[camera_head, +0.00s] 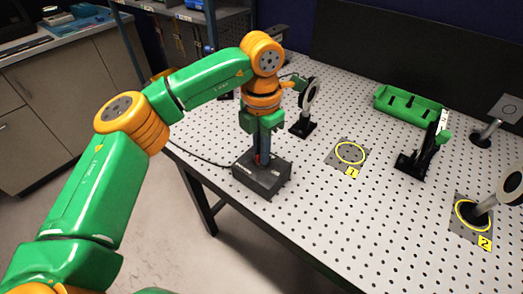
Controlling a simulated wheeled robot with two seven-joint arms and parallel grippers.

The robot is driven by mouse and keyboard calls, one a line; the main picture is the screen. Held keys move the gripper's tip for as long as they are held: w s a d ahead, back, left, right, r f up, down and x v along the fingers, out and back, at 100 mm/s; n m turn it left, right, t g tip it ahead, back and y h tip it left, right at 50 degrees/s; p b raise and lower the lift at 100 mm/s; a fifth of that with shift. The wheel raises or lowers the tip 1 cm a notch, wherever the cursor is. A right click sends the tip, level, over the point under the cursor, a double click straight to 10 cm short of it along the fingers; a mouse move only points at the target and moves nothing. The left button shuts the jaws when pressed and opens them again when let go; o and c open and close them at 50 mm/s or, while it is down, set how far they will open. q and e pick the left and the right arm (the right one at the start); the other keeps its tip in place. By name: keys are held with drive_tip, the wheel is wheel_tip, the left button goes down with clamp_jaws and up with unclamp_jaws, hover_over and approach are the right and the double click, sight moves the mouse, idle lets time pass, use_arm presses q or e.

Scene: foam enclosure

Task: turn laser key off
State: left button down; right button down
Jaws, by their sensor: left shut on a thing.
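My left arm reaches in from the left in green and orange. Its gripper (262,155) points straight down onto a black box (268,181) near the left front edge of the perforated table. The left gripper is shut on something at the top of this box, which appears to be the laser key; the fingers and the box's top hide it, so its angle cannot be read. A cable runs from the box to the left. My right gripper is not in view.
The ring marked 1 (350,153) is empty. A grey cabinet (60,85) stands at left.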

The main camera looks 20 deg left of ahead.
use_arm(q)
drive_tip(key=shift+n, duration=1.1)
drive_tip(key=shift+r, duration=0.1)
drive_tip(key=c, duration=0.9)
unclamp_jaws()
drive_tip(key=shift+c, duration=0.2)
wheel_tip(320, 180, up, 7)
drive_tip(key=shift+r, duration=0.1)
